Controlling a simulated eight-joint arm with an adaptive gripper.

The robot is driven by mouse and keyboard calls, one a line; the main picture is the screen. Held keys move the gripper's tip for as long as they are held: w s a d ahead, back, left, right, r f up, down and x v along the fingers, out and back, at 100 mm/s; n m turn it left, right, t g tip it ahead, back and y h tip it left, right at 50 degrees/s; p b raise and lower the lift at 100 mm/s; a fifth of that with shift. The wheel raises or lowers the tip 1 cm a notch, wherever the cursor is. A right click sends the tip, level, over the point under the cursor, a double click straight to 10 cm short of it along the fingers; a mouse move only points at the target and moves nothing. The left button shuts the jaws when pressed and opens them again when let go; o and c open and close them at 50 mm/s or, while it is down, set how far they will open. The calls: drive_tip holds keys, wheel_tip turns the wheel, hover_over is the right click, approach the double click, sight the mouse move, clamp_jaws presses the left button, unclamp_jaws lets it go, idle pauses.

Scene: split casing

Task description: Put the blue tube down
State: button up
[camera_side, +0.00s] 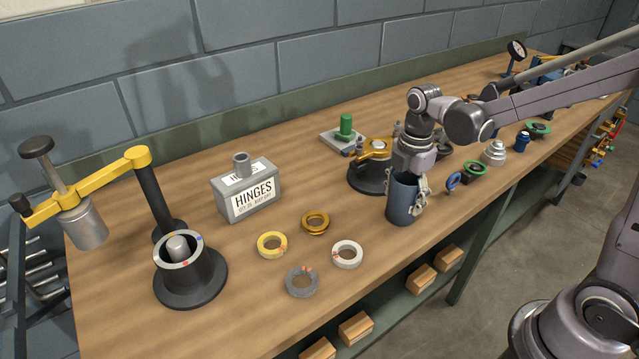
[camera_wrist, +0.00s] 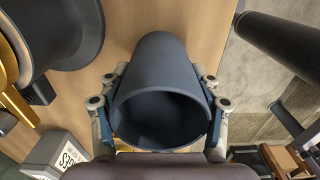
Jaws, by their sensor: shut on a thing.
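The blue tube (camera_side: 402,199) is a dark blue, open-topped cylinder standing upright at the front half of the wooden bench. My gripper (camera_side: 408,187) is above and around it, with its fingers closed on the tube's sides. In the wrist view the tube (camera_wrist: 160,95) fills the middle, its hollow mouth facing the camera. The fingers of my gripper (camera_wrist: 160,112) press on it from left and right. In the side view the tube's lower end appears at or very near the bench top; I cannot tell whether it touches.
A black round fixture with a gold clamp (camera_side: 372,170) stands just behind the tube. Several rings, including a white ring (camera_side: 347,255), lie to the left. A grey HINGES box (camera_side: 246,192) stands further left. The bench's front edge is close.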

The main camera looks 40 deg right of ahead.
drive_tip(key=shift+f, duration=0.25)
drive_tip(key=o, duration=1.2)
drive_tip(key=shift+r, duration=0.15)
wheel_tip(320, 180, up, 12)
drive_tip(key=s+a+f+m+t, duration=0.1)
drive_tip(key=s+m+t, duration=0.1)
drive_tip(key=m, duration=0.4)
drive_tip(key=s+a+f+m+t, duration=0.1)
drive_tip(key=s+m+t, duration=0.1)
drive_tip(key=m, duration=0.4)
drive_tip(key=s+a+f+m+t, duration=0.1)
drive_tip(key=s+m+t, duration=0.2)
drive_tip(key=m, duration=0.3)
drive_tip(key=shift+s+f, duration=0.25)
drive_tip(key=shift+s, duration=0.5)
